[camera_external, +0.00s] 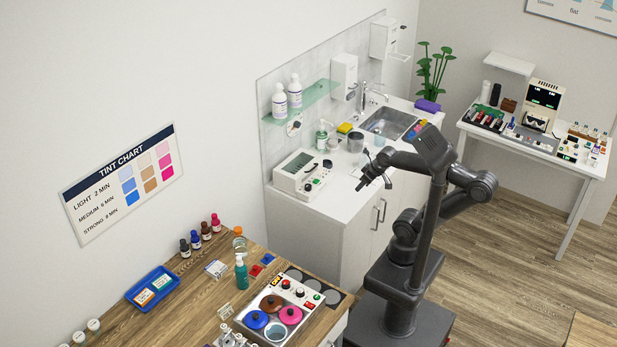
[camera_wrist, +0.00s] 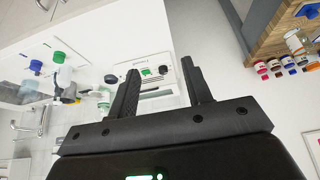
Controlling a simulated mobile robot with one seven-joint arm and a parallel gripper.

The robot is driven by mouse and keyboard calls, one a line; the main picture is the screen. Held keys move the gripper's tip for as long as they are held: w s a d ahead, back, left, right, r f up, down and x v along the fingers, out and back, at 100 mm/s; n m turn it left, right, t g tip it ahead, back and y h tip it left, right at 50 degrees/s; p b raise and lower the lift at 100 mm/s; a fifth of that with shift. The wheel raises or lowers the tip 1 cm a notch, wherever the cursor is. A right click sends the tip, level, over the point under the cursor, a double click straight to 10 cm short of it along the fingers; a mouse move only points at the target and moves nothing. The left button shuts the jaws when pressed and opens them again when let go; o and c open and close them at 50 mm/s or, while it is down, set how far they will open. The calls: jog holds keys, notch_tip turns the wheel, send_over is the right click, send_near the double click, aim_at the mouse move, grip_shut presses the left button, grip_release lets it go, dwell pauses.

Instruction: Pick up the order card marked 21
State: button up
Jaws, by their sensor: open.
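Two small white-and-orange cards, one on the left (camera_external: 145,297) and one on the right (camera_external: 162,281), lie in a blue tray (camera_external: 131,299) on the wooden table. Their print is too small to read, so I cannot tell which, if either, is marked 21. My gripper (camera_external: 373,182) is open and empty over the white counter, to the right of the tray and well away from it. In the wrist view my two fingers (camera_wrist: 160,70) stand apart with nothing between them. The cards do not show in the wrist view.
A white device (camera_external: 300,172) stands on the counter (camera_external: 335,205) near my gripper. The wooden table (camera_external: 190,300) holds a teal pump bottle (camera_external: 241,272), a panel with coloured lidded pots (camera_external: 270,303), and several small bottles (camera_external: 205,231). A tint chart (camera_external: 122,184) hangs above.

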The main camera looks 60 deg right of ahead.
jog(key=shift+c, duration=0.9)
